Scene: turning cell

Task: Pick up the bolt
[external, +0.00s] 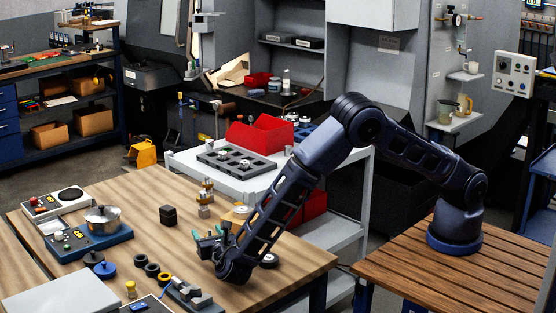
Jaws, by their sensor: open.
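My gripper (206,240) is low over the front right part of the wooden workbench (290,248), with my arm reaching in from the right. Its fingers are small in the view and look apart, with nothing visible between them. I cannot make out a bolt for certain; it may be hidden by my gripper and forearm or too small to tell. A small brass-coloured piece (131,289) stands near the bench's front edge. A stack of brass-coloured parts (205,198) stands behind my gripper.
A black block (168,215), several dark rings (152,270) and a grey vise-like fixture (188,294) are near my gripper. A metal pot (103,219) sits on a blue device at left. A white cart with a red bin (259,135) stands behind the bench.

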